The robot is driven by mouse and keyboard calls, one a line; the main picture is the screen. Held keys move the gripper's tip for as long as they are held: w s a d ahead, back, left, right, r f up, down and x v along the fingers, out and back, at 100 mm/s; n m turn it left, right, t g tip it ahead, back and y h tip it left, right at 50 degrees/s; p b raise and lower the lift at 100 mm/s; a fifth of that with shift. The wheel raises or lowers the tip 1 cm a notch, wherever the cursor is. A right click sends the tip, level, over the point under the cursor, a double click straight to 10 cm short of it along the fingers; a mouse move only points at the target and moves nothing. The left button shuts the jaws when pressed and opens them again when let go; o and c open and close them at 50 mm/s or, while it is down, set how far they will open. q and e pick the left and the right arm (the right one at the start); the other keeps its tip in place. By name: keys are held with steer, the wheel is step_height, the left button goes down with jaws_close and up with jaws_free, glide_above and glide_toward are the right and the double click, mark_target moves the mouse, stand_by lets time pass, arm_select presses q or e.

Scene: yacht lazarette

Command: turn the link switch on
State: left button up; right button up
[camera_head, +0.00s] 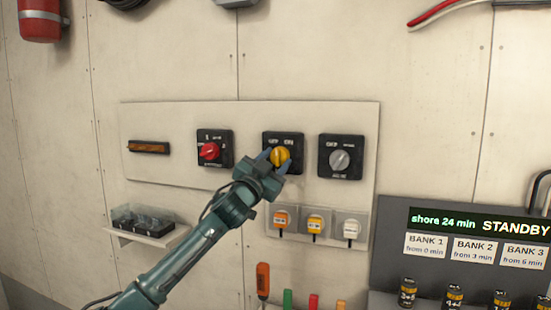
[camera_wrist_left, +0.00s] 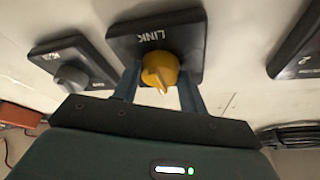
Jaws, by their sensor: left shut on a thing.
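The link switch is a black square plate (camera_head: 297,139) with a yellow knob (camera_head: 280,157), on the pale wall panel. OFF and ON marks show along its top in the head view. In the left wrist view the plate (camera_wrist_left: 120,42) reads LINK upside down, and the yellow knob (camera_wrist_left: 160,68) sits between the fingers. My left gripper (camera_head: 277,161) reaches up from the lower left and is shut on this knob, one blue finger on each side. The knob's exact pointing is hard to read. My right gripper is not in view.
A red-knob switch (camera_head: 209,151) is to the left and a grey-knob switch (camera_head: 340,158) to the right, both close. Below are several tagged plugs (camera_head: 314,223), a small shelf with a clear box (camera_head: 146,219), and a STANDBY display (camera_head: 480,222) at lower right.

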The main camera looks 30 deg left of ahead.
arm_select(q)
steer(key=m+h, duration=0.1)
steer(key=m, duration=0.2)
steer(key=m+g+h, duration=0.1)
steer(key=m, duration=0.1)
steer(key=shift+a+r+m, duration=0.15)
steer(key=shift+a+m, duration=0.05)
steer(key=shift+m, duration=0.2)
steer(key=shift+m+g+h, duration=0.5)
steer(key=shift+m+h, duration=0.2)
steer(key=shift+m, duration=0.6)
steer(key=o, duration=1)
